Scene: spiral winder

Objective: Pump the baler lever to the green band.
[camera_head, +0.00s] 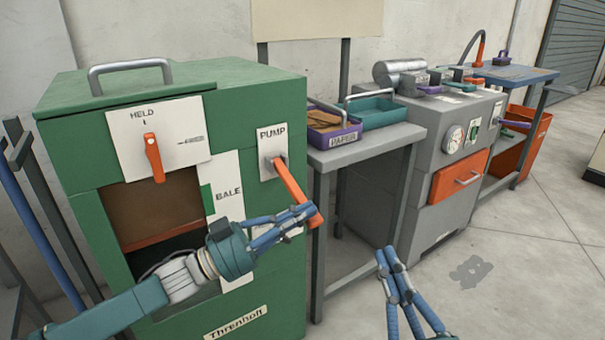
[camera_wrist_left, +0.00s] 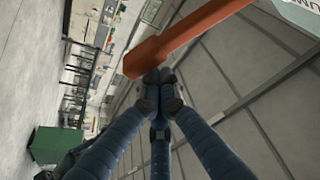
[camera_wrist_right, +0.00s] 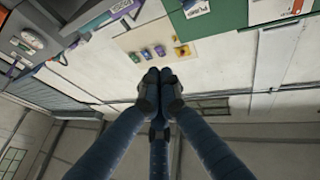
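The green baler (camera_head: 75,150) stands at the left in the head view. Its orange pump lever (camera_head: 293,184) slopes down to the right from the white PUMP plate (camera_head: 270,138). The lever (camera_wrist_left: 185,35) also crosses the top of the left wrist view. My left gripper (camera_head: 308,210) is shut, with its fingertips at the lever's lower end; I cannot tell whether they touch it. A green band (camera_head: 207,198) shows on the white BALE plate (camera_head: 228,185), partly hidden by my left gripper. My right gripper (camera_head: 386,258) is shut and empty, in front of the side table.
An orange HELD handle (camera_head: 154,158) hangs down above the baler's opening. A grey table (camera_head: 375,145) with a purple PAPER tray (camera_head: 335,138) and a teal tray (camera_head: 378,117) stands right of the baler. A grey machine (camera_head: 425,195) follows.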

